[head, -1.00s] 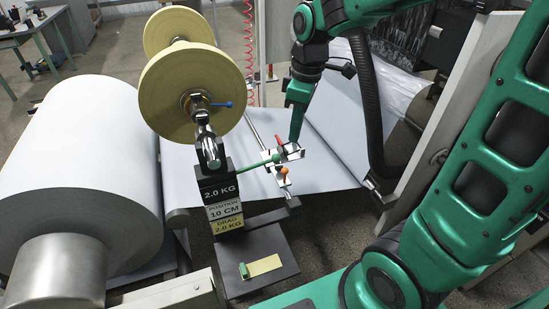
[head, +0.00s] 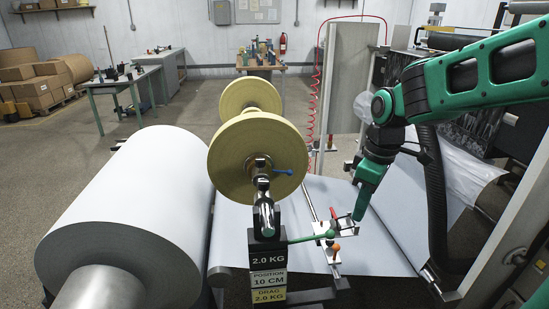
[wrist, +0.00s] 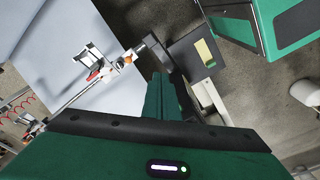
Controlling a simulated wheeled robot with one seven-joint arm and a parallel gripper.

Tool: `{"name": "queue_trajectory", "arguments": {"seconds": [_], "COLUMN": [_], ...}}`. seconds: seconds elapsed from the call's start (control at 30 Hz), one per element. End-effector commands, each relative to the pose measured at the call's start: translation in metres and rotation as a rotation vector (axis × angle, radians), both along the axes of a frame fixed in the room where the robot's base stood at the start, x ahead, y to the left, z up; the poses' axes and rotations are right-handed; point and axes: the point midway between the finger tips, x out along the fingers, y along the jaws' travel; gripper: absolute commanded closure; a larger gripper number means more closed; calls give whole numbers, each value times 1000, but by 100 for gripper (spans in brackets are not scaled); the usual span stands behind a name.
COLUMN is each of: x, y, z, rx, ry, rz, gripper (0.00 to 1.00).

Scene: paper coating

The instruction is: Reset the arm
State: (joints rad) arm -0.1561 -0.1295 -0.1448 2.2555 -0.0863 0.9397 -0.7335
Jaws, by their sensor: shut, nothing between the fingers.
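My gripper (head: 357,217) is shut and empty in the head view, pointing down at the end of the green arm. It hangs beside the small carriage (head: 322,230) on the rail, which has a red handle and an orange knob (head: 333,247). Whether it touches the carriage cannot be told. In the wrist view, the gripper (wrist: 157,78) shows as a green shape pointing up the picture. The carriage (wrist: 88,56) lies up and to the left of it there, with a visible gap between them in the picture.
A large white paper roll (head: 135,205) stands at left, with a yellow-flanged spool (head: 240,165) right of it. The weight block (head: 268,262) reads 2.0 KG. White paper (head: 380,250) spreads under the carriage. A black hose (head: 437,200) and a grey frame post (head: 508,225) stand right.

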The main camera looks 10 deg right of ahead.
Motion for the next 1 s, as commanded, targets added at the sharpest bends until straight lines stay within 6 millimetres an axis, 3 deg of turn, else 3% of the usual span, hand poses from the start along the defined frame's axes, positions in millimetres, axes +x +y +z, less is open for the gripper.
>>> {"name": "queue_trajectory", "arguments": {"seconds": [0.17,0.3,0.5,0.67,1.0], "x": [-53,-116,-185,-206,-207], "y": [-60,-104,-132,-137,-137], "z": [3,-2,-12,-17,-17], "rx": [-10,-14,-15,-14,-15], "ry": [25,58,96,108,109], "rz": [-393,-804,-1233,-1367,-1374], "gripper": [100,100,100,100,100]}}
